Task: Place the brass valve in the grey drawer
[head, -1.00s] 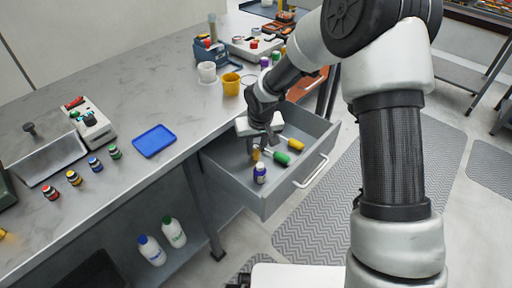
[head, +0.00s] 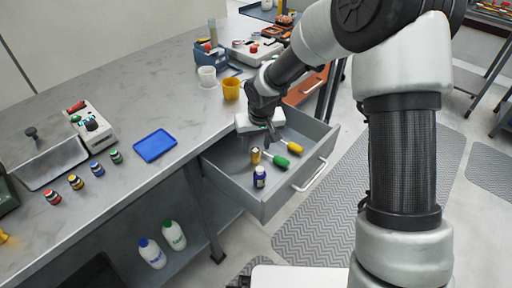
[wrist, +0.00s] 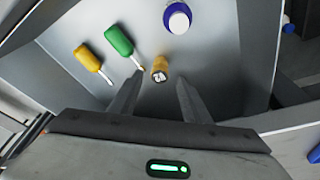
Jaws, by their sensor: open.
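The brass valve (head: 255,155) stands on the floor of the open grey drawer (head: 228,180). It also shows in the wrist view (wrist: 160,68), just beyond and between my fingertips, apart from both. My gripper (head: 265,142) is over the drawer, pointing down, open and empty. In the wrist view its two fingers (wrist: 153,90) are spread wide.
The drawer also holds a blue bottle with a white cap (head: 260,177), a green-handled screwdriver (head: 281,161) and a yellow-handled screwdriver (head: 294,147). The drawer handle (head: 310,175) faces right. A blue tray (head: 155,145) and several small jars are on the bench.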

